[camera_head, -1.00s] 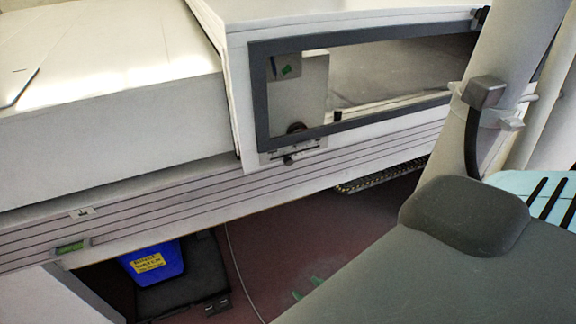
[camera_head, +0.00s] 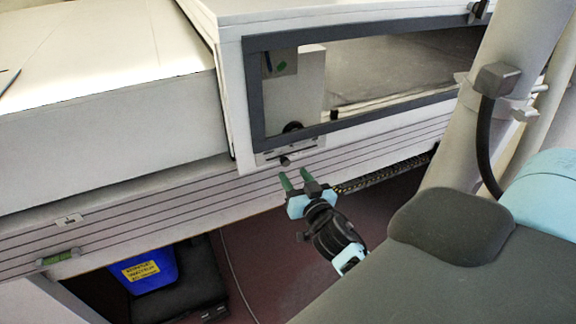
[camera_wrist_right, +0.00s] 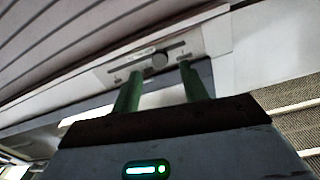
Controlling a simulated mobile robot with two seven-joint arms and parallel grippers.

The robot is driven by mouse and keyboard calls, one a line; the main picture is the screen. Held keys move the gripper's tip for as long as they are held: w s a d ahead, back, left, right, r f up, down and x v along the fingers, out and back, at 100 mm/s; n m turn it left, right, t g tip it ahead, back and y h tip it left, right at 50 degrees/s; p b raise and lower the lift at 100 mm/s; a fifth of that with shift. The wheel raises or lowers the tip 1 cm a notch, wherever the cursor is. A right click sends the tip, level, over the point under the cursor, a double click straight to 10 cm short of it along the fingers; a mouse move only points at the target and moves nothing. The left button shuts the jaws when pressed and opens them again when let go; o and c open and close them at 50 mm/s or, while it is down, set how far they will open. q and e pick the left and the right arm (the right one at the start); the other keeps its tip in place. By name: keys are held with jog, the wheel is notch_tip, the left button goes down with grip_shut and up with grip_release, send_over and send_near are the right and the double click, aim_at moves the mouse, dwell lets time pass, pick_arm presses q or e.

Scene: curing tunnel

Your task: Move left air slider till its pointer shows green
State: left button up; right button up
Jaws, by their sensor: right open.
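The slider knob (camera_head: 285,160) is a small dark round knob on a light slotted plate (camera_head: 268,157), below the left end of the dark-framed window. In the right wrist view the knob (camera_wrist_right: 160,60) stands in its slot, just past the fingertips. My left gripper is not in view.
The window frame (camera_head: 257,100) sits in the white tunnel housing, above a ribbed rail (camera_head: 150,205). A blue bin (camera_head: 146,268) with a yellow label stands below at the left. A grey post (camera_head: 480,130) rises at the right. The floor below the rail looks mostly clear.

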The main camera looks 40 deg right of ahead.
aim_at(286, 164)
jog(key=shift+x, duration=2.65)
jog(key=shift+c, duration=0.3)
grip_shut()
